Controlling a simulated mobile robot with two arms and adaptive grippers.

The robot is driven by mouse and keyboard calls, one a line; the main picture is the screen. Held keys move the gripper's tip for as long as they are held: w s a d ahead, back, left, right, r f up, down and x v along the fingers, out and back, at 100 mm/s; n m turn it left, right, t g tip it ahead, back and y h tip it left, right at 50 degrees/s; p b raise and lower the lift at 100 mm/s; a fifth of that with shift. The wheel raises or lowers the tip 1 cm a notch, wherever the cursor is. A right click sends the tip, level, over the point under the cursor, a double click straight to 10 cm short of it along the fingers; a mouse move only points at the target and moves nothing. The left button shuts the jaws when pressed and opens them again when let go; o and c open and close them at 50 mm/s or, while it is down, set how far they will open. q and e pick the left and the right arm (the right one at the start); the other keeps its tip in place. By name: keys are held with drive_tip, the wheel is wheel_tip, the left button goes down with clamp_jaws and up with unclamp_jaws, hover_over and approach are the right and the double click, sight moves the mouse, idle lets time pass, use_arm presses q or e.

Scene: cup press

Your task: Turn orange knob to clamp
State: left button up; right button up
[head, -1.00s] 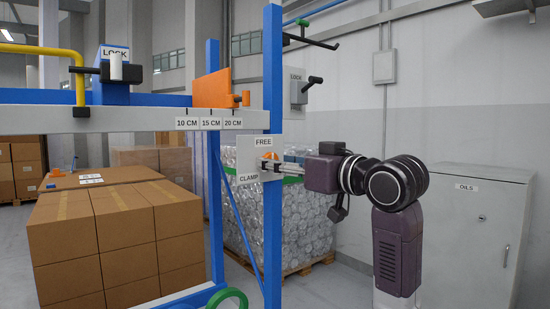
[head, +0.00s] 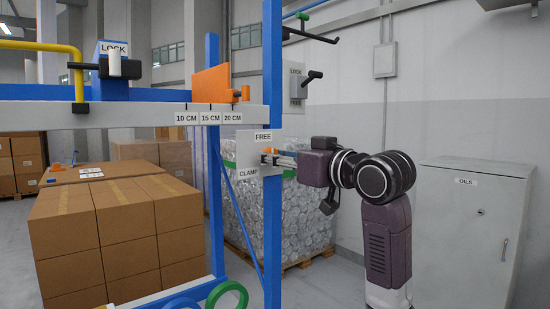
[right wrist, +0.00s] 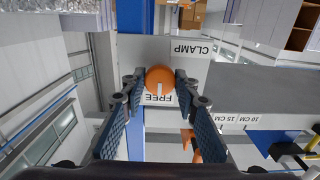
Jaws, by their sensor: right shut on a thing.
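The orange knob (right wrist: 160,78) sits on a white plate (right wrist: 205,77) labelled FREE and CLAMP. Its white mark points toward the FREE label in the right wrist view. In the head view, the plate (head: 247,176) is fixed by the blue post, and only a little of the knob (head: 266,152) shows. My right gripper (right wrist: 160,80) is shut on the knob, one finger on each side. In the head view the right gripper (head: 278,158) reaches it from the right. My left gripper is in neither view.
The blue post (head: 272,70) stands close by the gripper. A LOCK handle box (head: 297,88) hangs behind it on the right. A scale beam (head: 150,114) with 10, 15 and 20 CM labels runs left. Stacked cartons (head: 120,235) and an OILS cabinet (head: 470,230) stand either side.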

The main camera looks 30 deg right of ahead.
drive_tip(key=n+p, duration=0.7)
drive_tip(key=n, duration=1)
drive_tip(key=shift+n, duration=0.4)
drive_tip(key=shift+f+p, duration=0.15)
drive_tip(key=shift+p, duration=0.2)
